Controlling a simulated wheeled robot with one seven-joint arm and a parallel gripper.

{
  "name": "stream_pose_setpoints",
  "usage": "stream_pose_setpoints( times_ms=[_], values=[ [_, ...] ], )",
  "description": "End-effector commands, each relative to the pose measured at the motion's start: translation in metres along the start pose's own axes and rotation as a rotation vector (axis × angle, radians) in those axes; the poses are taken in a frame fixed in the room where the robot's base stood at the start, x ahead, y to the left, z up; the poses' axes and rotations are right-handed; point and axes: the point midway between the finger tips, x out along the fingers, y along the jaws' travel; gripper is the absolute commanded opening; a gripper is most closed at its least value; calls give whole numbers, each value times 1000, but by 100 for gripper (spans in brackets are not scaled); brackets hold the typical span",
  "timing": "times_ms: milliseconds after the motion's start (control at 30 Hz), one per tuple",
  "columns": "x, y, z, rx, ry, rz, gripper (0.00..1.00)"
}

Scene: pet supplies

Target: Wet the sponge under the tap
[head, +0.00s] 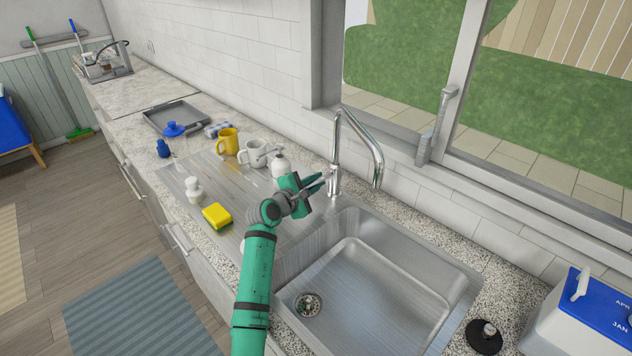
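A yellow sponge with a dark green layer (217,216) lies on the ribbed steel drainboard, left of the sink. The chrome tap (359,143) stands behind the sink, with its angled spout pointing over the basin. No water stream is visible. The steel sink basin (375,290) looks empty, with a drain at its lower left. My gripper (322,184) is beside the base of the tap, to the right of the sponge and apart from it. Its fingers look spread with nothing between them. Whether a finger touches the tap base cannot be told.
A white bottle (194,189), a white mug (256,153), a yellow mug (228,141) and another white bottle (280,163) stand on the drainboard. A black stopper (484,336) and a white-and-blue container (585,315) are at right. A window is behind.

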Motion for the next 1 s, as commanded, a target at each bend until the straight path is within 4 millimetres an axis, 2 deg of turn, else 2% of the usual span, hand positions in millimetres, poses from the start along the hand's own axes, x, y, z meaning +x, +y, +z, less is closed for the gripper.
stream_pose_setpoints(
  times_ms=[400, 667, 700, 767, 1000],
  values=[
    [1, 6, 8, 32, 67, -103, 0],
    [2, 5, 10, 32, 67, -107, 0],
    [2, 5, 9, 32, 68, -106, 16],
    [2, 6, 8, 31, 68, -106, 31],
    [-2, 7, 3, 29, 74, -104, 33]
  ],
)
